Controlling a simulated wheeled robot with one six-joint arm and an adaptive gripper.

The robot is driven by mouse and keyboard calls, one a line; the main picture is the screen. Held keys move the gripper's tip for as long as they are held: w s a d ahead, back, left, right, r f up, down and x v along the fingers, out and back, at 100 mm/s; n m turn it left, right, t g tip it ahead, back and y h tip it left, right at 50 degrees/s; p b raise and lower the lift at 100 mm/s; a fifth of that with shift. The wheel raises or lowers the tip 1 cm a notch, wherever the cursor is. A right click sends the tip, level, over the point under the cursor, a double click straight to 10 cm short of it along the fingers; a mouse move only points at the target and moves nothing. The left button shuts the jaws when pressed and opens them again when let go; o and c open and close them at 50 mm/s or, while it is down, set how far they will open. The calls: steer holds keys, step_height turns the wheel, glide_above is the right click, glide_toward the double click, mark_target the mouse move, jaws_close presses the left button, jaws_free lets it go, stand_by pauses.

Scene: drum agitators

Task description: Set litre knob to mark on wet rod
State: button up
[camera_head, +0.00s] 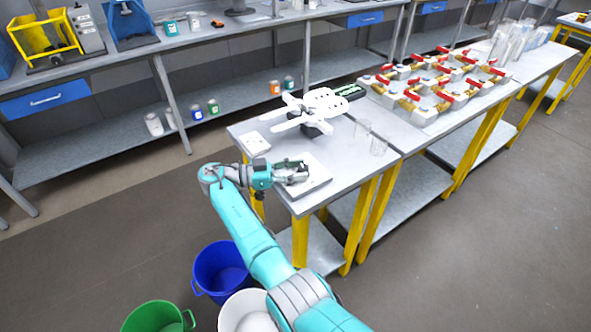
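My teal arm reaches to the near table, and my gripper (299,172) is over a flat white plate (317,183) at the table's near left corner. The fingers are small and seen from above, so I cannot tell whether they are open or what they touch. I cannot make out a litre knob, a wet rod or a mark; the gripper may hide part of the plate. A white cross-shaped piece (297,115) and a white slotted paddle (326,102) lie farther back on the table.
A small white card (254,143) lies at the table's left. Clear glasses (378,146) stand right of centre. Red-handled valves (410,94) fill the adjoining table. Blue (222,268), green (158,317) and white (246,310) buckets stand on the floor beside my arm.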

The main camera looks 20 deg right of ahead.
steer(key=shift+r, duration=0.1)
step_height(320, 180, up, 10)
steer(key=shift+f, duration=0.1)
stand_by(0.6)
